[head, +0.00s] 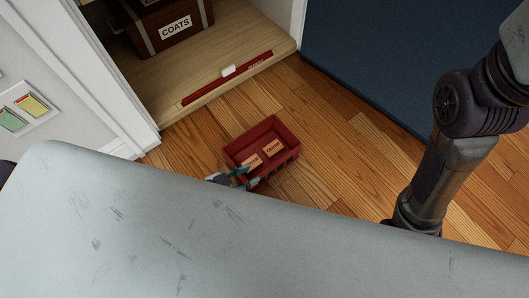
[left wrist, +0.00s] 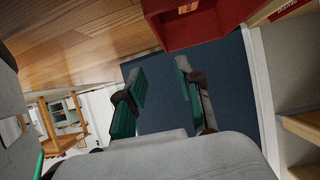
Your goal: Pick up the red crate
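The red crate (head: 251,136) stands on the wooden floor in the head view, just beyond my grey body. Two small tan labelled blocks (head: 273,148) lie in it. My left gripper (head: 240,175) is at the crate's near left side, partly hidden by my body. In the left wrist view the crate (left wrist: 205,28) fills the top, cut off by the edge, beyond the fingertips. The green-padded fingers of my left gripper (left wrist: 160,75) are spread with nothing between them. My right arm comes down at the right of the head view, its gripper hidden.
A wooden closet floor (head: 150,88) lies behind the crate, with a red bar (head: 228,78) along its front edge and a brown COATS box (head: 172,30) on it. A dark blue surface (head: 370,55) is at the upper right. Wooden floor right of the crate is clear.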

